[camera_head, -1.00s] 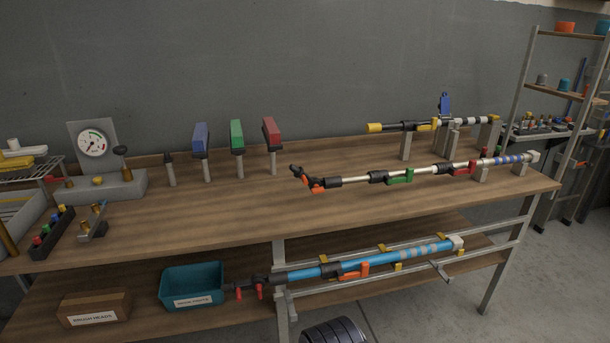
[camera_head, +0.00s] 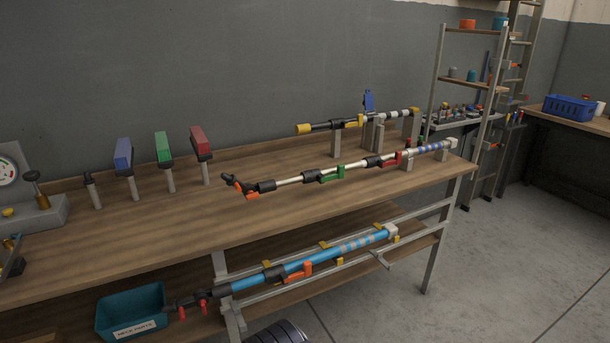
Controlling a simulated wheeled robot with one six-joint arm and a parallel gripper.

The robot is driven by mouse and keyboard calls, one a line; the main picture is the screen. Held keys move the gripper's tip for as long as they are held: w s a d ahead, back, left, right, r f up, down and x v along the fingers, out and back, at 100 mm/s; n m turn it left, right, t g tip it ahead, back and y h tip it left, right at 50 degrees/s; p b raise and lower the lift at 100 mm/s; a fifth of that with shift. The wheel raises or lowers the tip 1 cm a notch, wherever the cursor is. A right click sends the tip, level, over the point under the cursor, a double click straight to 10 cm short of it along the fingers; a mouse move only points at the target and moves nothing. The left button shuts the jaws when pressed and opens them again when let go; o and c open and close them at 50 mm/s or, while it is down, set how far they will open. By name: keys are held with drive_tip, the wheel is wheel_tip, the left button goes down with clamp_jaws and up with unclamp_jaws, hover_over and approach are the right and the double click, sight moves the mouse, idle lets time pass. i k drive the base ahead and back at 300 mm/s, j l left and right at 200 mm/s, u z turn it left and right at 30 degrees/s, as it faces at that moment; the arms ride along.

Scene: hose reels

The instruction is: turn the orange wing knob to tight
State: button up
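An orange wing-like piece (camera_head: 251,190) is at the left end of a white pole (camera_head: 290,180), under its black jointed end (camera_head: 232,181). The pole lies raised above the wooden bench top. A second orange piece, lever-shaped (camera_head: 298,272), is on the blue pole (camera_head: 325,257) on the lower level. The view is too small to tell whether either is tight or loose. My gripper is not in view.
The workbench (camera_head: 120,235) also carries a yellow-ended pole (camera_head: 345,123) and upright blue, green and red blocks (camera_head: 163,147). A teal bin (camera_head: 133,311) sits below. A black ribbed round object (camera_head: 280,332) is at the bottom edge. Floor (camera_head: 500,270) at right is clear.

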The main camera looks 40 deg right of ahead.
sight(250, 196)
drive_tip(key=i+l+z, duration=0.2)
drive_tip(key=z, duration=0.25)
drive_tip(key=i+l+z, duration=0.2)
drive_tip(key=z, duration=0.3)
drive_tip(key=i+z, duration=0.45)
drive_tip(key=k, duration=0.1)
